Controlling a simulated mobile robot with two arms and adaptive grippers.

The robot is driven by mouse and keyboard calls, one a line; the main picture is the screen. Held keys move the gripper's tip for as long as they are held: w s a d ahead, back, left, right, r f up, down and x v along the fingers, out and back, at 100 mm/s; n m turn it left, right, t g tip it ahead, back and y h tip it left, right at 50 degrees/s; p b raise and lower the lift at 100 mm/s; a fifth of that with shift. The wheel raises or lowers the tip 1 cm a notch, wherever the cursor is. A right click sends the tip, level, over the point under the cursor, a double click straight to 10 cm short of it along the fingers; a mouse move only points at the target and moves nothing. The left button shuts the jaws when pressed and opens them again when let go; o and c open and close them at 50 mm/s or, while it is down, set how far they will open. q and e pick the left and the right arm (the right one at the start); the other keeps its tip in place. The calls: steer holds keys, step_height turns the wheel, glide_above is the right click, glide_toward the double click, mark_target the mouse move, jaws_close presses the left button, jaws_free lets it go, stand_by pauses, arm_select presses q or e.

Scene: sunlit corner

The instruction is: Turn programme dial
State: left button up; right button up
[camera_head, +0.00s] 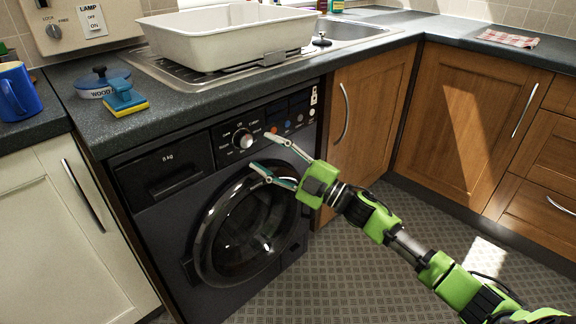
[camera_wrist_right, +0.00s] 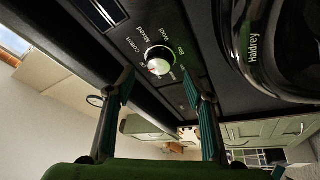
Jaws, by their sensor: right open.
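The programme dial (camera_head: 242,138) is a round silver knob on the upper panel of the black washing machine (camera_head: 165,225). Printed programme labels ring it. In the right wrist view the dial (camera_wrist_right: 159,60) sits just beyond the fingertips, between their lines, with a red and white face. My right gripper (camera_head: 259,152) is open and empty, in front of the machine, to the right of and slightly below the dial in the head view. Its two fingers (camera_wrist_right: 158,86) show spread apart in the wrist view, and neither appears to touch the dial. My left gripper is not in view.
The round door (camera_head: 243,232) lies below the panel and looks shut. Small buttons (camera_head: 287,124) sit right of the dial. The patterned floor is clear.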

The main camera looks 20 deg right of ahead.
steer(key=v, duration=0.7)
steer(key=shift+s, duration=0.3)
steer(key=shift+f, duration=0.15)
